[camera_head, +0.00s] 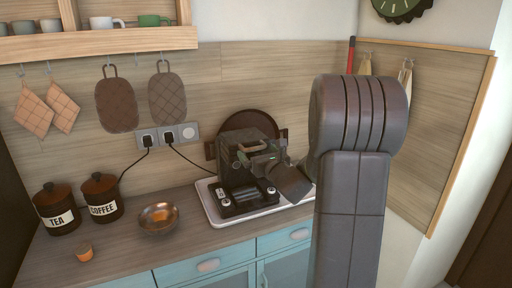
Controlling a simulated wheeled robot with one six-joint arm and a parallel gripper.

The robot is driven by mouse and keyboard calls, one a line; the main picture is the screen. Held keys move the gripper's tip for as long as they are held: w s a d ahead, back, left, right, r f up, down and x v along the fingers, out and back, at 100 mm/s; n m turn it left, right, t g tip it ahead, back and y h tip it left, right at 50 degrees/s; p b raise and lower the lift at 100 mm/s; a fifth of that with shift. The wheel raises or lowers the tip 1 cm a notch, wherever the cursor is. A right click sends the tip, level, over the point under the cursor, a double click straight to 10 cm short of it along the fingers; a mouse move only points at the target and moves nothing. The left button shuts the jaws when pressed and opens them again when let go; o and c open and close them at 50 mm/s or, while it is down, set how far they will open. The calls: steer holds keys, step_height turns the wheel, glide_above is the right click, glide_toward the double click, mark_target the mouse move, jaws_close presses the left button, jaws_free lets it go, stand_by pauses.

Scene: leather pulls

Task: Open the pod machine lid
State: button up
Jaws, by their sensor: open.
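The pod machine (232,177) is dark and boxy and stands on a white tray (212,213) on the counter. A tan handle (245,147) shows on its upper part, where the lid seems to lie down; the lid's edges are hard to make out. My gripper (253,161) is open at the upper front right of the machine, its fingers close below the handle. I cannot tell whether they touch it. My gripper and wrist hide part of the machine's right side.
A copper bowl (158,217), a coffee canister (102,197), a tea canister (57,208) and a small orange pod (84,254) stand left on the counter. A round brown tray (247,120) leans behind the machine. Cords run to the wall sockets (167,136).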

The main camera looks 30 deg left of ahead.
mark_target(256, 149)
steer(key=shift+p+x, duration=0.3)
steer(key=shift+x, duration=1.25)
steer(key=shift+r, duration=0.1)
steer(key=c, duration=1.3)
steer(key=shift+r, duration=0.1)
